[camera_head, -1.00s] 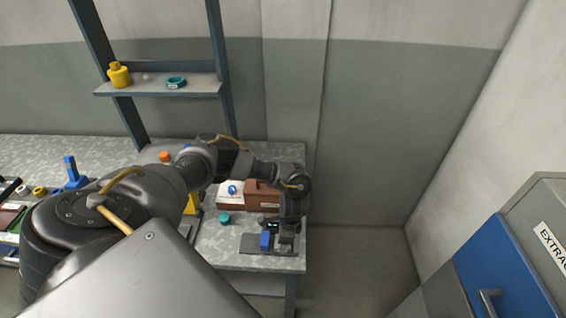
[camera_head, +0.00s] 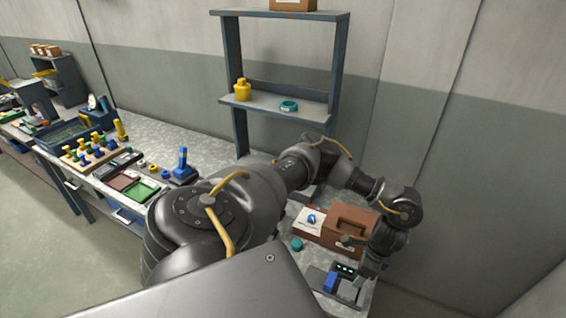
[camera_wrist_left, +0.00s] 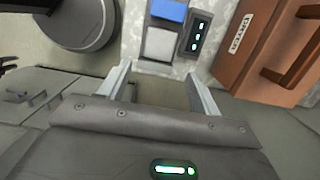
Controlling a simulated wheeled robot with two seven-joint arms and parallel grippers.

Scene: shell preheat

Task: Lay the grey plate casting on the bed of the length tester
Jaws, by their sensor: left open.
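The length tester has a blue block (camera_head: 331,282) and a dark display with green lights (camera_head: 345,268). It stands at the bench's right end in the head view. The left wrist view shows its blue block (camera_wrist_left: 168,11) and display (camera_wrist_left: 196,34) too. A light grey flat piece (camera_wrist_left: 159,45), apparently the grey plate casting, lies flat against the blue block on the tester. My left gripper (camera_wrist_left: 161,88) is open, with nothing between its fingers. It is beside the tester, its fingers pointing towards the grey piece and apart from it. My right gripper is out of view.
A brown box (camera_head: 350,222) with a handle stands just behind the tester. A teal round part (camera_head: 296,244) lies left of it. A shelf (camera_head: 275,103) holds a yellow bottle (camera_head: 242,90) and a teal ring (camera_head: 289,105). Trays and small parts fill the bench's left side.

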